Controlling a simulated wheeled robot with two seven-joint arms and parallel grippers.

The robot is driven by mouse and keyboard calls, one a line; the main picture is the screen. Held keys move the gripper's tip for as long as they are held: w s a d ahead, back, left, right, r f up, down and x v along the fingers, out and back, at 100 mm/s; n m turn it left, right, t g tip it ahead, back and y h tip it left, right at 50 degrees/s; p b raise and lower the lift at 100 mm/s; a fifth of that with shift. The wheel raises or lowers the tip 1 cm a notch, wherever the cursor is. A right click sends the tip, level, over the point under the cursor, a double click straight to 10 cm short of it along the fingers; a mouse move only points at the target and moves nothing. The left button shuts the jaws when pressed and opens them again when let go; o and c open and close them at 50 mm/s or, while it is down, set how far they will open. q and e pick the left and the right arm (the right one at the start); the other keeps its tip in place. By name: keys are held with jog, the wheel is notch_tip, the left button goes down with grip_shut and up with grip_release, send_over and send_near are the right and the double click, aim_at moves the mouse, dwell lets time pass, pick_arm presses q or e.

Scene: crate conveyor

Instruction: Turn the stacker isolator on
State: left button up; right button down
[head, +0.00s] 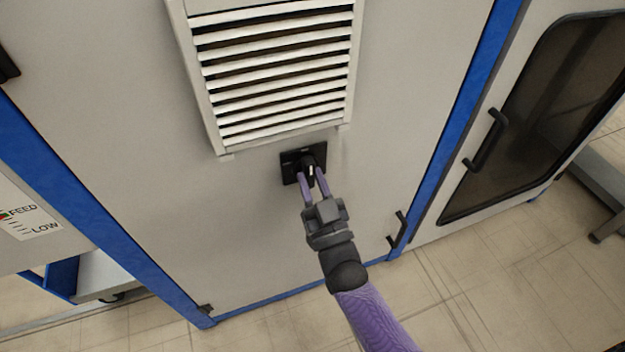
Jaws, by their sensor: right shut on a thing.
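The stacker isolator (289,163) is a black square plate with a dark rotary knob (311,161), on the pale cabinet panel just below the louvred vent. A small white mark shows on the knob. My right gripper (313,177) reaches up from below, its two purple fingers on either side of the knob and shut on it. The fingers and the small size hide part of the knob, and the plate's lettering is too small to read. My left gripper is not in view.
The white louvred vent (275,75) sits right above the isolator. Blue frame posts (455,130) edge the panel. A dark-windowed door with a black handle (486,138) is at the right. A FEED/LOW label (22,215) is at the left. Tiled floor (480,290) lies below.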

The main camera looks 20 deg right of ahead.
jog(key=c, duration=0.5)
grip_release()
pick_arm(q)
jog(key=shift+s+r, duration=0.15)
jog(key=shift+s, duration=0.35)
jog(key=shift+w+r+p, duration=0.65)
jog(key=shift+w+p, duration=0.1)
jog(key=shift+p, duration=0.1)
pick_arm(e)
jog(key=v, duration=1)
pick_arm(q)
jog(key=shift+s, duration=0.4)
pick_arm(e)
jog(key=shift+w, duration=0.1)
